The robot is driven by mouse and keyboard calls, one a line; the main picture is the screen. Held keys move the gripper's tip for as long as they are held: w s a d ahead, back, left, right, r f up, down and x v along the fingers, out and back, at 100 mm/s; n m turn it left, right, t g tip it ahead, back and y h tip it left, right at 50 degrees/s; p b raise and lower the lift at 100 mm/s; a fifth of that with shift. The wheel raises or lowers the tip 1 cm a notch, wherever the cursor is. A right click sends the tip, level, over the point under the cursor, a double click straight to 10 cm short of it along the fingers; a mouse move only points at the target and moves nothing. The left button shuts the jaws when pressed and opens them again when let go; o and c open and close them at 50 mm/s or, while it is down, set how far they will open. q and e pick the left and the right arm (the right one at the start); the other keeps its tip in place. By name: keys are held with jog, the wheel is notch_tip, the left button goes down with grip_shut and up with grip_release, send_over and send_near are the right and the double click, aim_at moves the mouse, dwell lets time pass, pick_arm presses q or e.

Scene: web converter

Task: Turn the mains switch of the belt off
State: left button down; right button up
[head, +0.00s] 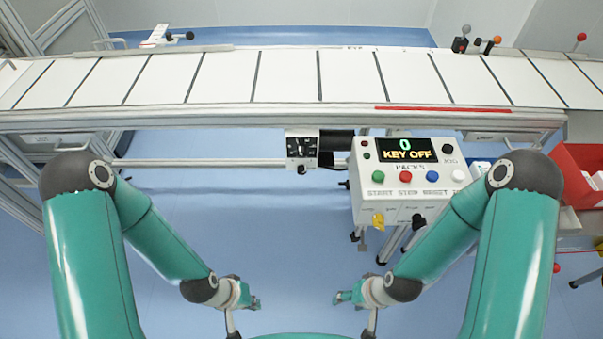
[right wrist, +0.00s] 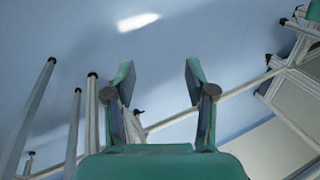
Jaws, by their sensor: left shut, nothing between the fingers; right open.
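The belt (head: 285,76) runs across the back of the head view, with white segments and dark dividing lines. A small grey box with a black rotary knob (head: 301,150) hangs under its front rail. A control box (head: 400,200) stands to the right. Its display (head: 407,150) reads "0 KEY OFF". A yellow knob (head: 378,221) and a black knob (head: 418,220) are on its lower front. I cannot read which one is the mains switch.
Several coloured buttons (head: 405,176) line the control box. A red bin (head: 577,170) stands at the far right. Metal legs (head: 393,245) are below the control box. Blue floor (head: 240,215) between my arms is clear.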

jog(key=w+a+f+n+t+h+b, duration=0.15)
jog(key=w+f+t+b, duration=0.35)
jog(key=w+b, duration=0.5)
jog(key=t+h+b, duration=0.3)
jog(key=t+b, duration=0.9)
jog(key=b, duration=1.1)
send_near(302, 173)
jog(key=shift+n+y, duration=0.25)
jog(key=w+b, duration=0.1)
jog(key=w, duration=0.8)
jog(key=shift+w+d+b, duration=0.15)
jog(key=shift+w+b, duration=0.2)
jog(key=shift+b, duration=0.05)
grip_shut()
